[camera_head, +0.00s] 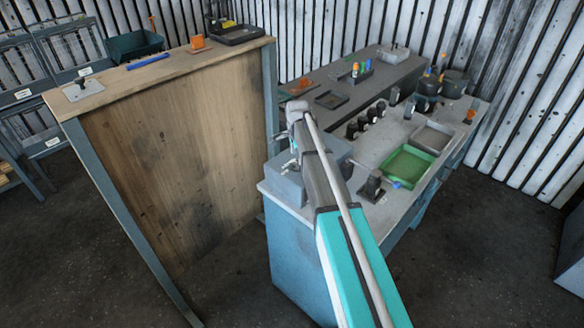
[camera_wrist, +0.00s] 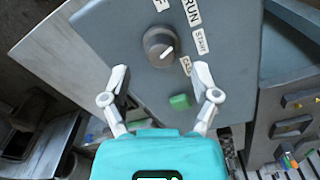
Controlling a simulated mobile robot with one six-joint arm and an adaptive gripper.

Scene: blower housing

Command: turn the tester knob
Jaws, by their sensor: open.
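The tester knob (camera_wrist: 160,46) is a round dark grey knob with a white pointer line on a grey panel (camera_wrist: 110,25). In the wrist view the pointer slants down to the left from its upper right end. My gripper (camera_wrist: 160,70) is open and empty. Its fingertips are spread wide, a little below the knob in the picture, and I see no contact. A green button (camera_wrist: 180,101) sits on the panel below the knob, between the fingers in view. In the head view the grey tester box (camera_head: 286,185) stands at the bench's near left corner; the knob cannot be made out there.
Labels reading RUN (camera_wrist: 192,12) and START (camera_wrist: 201,41) are beside the knob. The bench holds a green tray (camera_head: 408,166), a grey tray (camera_head: 433,136) and several dark parts. A tall wooden-panelled table (camera_head: 180,150) stands left of the tester box.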

